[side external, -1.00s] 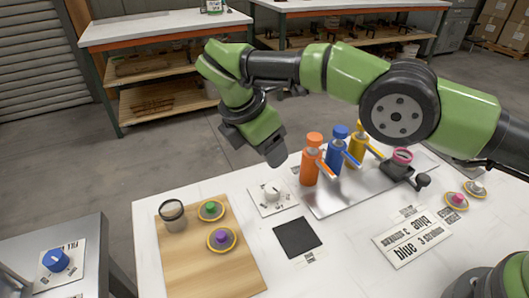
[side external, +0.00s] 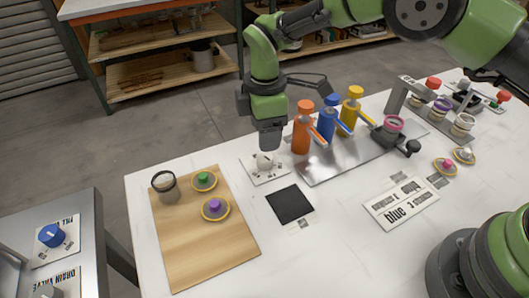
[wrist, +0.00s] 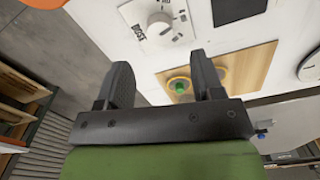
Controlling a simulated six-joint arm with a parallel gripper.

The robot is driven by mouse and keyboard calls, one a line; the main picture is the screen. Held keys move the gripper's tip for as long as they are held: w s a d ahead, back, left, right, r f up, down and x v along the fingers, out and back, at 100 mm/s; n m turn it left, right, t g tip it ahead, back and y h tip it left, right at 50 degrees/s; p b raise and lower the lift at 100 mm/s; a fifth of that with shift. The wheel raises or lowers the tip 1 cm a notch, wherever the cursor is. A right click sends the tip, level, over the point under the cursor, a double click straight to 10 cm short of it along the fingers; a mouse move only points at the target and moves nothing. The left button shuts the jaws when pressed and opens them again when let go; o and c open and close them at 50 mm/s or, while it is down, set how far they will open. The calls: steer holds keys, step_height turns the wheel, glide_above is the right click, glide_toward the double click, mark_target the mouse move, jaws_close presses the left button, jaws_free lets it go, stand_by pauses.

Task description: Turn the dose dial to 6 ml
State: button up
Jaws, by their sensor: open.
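The dose dial (side external: 264,162) is a white knob on a white square plate (side external: 280,174), on the white table behind the black square. In the wrist view the dial (wrist: 158,28) shows ahead of the fingers, with scale marks and the word DOSE on its plate. Its setting is too small to read. My gripper (side external: 270,146) points down just above the dial in the side view, and its tip covers the back of the plate. In the wrist view my gripper (wrist: 160,76) has its two fingers apart with nothing between them.
Orange (side external: 302,132), blue (side external: 328,122) and yellow (side external: 350,110) bottles stand right of the dial on a metal plate (side external: 325,168). A wooden board (side external: 205,255) with a cup (side external: 164,187) lies to the left. A black square (side external: 290,204) lies in front.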

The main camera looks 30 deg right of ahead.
mark_target(265, 156)
step_height(265, 156, down, 7)
steer(key=shift+f, duration=0.1)
stand_by(0.3)
steer(key=c, duration=0.9)
